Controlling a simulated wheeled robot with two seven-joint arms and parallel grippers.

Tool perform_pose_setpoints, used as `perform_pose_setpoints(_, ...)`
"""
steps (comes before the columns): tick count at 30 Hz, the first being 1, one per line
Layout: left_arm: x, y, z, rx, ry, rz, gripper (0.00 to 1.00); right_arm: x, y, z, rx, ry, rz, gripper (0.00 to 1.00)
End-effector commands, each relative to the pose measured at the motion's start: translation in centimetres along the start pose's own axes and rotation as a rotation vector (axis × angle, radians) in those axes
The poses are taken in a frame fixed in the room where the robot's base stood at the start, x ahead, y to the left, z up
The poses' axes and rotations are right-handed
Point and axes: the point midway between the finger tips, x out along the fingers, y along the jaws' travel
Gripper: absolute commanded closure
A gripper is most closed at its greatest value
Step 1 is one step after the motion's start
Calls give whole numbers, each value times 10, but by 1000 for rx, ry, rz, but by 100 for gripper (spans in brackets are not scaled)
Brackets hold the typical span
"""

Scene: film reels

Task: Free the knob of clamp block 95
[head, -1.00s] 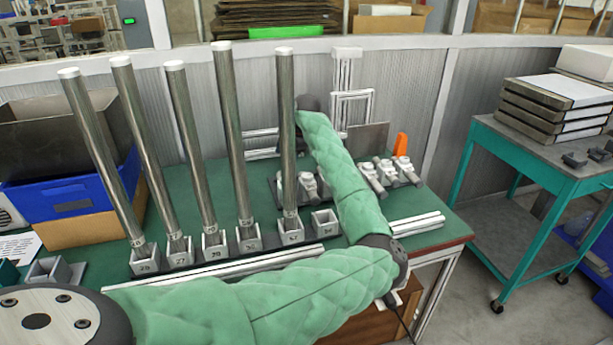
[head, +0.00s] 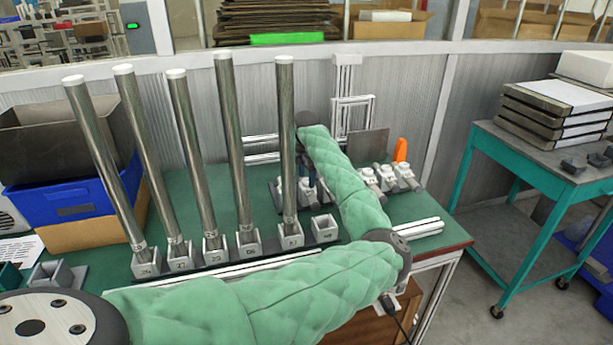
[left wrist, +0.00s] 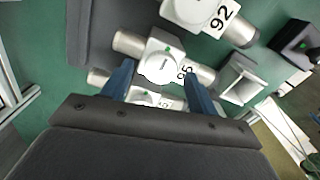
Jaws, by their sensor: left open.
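Clamp block 95 (left wrist: 158,55) is a white block with a green mark and silver cylinder ends, seen in the left wrist view. My left gripper (left wrist: 158,77) is open, its two blue fingers apart and pointing toward block 95, with nothing held between them. I cannot tell whether a finger touches the block, or which part is its knob. Another white block (left wrist: 155,98) lies between the fingers nearer the palm, its number partly hidden. In the head view my left gripper (head: 312,186) is beyond the posts, mostly hidden by my forearm. My right gripper is not in view.
Block 92 (left wrist: 200,10) is close to block 95. Several tall metal posts (head: 233,140) stand in numbered sockets on the green table, left of my forearm. More clamp blocks (head: 385,177) and an orange object (head: 401,148) are at right. A teal cart (head: 540,165) stands further right.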

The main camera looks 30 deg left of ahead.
Motion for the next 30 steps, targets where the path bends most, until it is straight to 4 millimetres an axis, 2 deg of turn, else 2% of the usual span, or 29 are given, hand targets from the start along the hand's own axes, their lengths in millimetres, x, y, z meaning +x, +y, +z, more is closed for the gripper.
perform_pose_setpoints(4, 7, 0, 0, 0, 1, 1, 41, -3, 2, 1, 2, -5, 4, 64)
perform_pose_setpoints(11, 8, 0, 0, 0, 1, 1, 41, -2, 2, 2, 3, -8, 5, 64)
perform_pose_setpoints(14, 8, 0, 0, 0, 1, 1, 56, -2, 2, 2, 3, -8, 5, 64)
perform_pose_setpoints(18, 7, 0, 0, 0, 1, 1, 84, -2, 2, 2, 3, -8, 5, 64)
perform_pose_setpoints(19, 7, 0, 0, 0, 1, 1, 85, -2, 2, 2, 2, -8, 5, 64)
perform_pose_setpoints(26, 8, 0, 0, -16, 0, 2, 85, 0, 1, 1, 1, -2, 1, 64)
perform_pose_setpoints(30, 9, 0, 0, -63, 0, 2, 85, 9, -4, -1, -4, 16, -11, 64)
